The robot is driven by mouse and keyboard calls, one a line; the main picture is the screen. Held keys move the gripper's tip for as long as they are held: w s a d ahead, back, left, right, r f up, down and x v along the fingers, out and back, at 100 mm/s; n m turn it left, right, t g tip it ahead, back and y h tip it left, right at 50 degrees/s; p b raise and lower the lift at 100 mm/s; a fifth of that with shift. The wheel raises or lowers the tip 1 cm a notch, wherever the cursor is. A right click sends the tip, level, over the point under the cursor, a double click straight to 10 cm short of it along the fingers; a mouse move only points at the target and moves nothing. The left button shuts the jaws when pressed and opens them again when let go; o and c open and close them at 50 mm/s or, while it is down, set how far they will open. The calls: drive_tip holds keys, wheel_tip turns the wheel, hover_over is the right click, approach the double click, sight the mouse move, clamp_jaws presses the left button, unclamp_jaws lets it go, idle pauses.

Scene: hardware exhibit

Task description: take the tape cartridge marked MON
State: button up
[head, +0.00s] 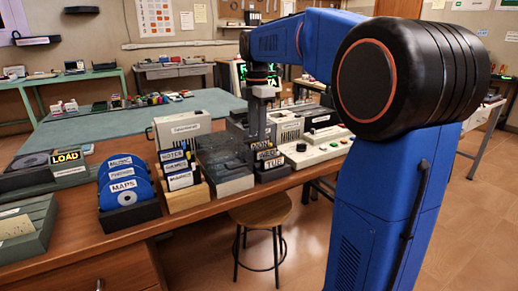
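The tape cartridge marked MON (262,146) stands at the back of a stepped dark rack on the wooden desk. The cartridges marked WED (268,155) and TUE (272,163) stand in front of it, lower down. All show white lettering on dark labels. My gripper (258,136) points down right at the MON cartridge, its tip over or just behind the label. It covers part of the area there. I cannot tell whether it touches the cartridge or how far apart the fingers are.
Left of the rack are a clear-lidded box (223,170), a wooden holder with NOTES cards (184,185) and blue discs marked MAPS (127,190). A white panel with buttons (318,150) is close on the right. A round stool (262,211) stands before the desk.

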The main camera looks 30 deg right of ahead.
drive_tip(key=shift+f, duration=1.3)
drive_tip(key=shift+c, duration=0.3)
clamp_jaws()
drive_tip(key=shift+r, duration=0.15)
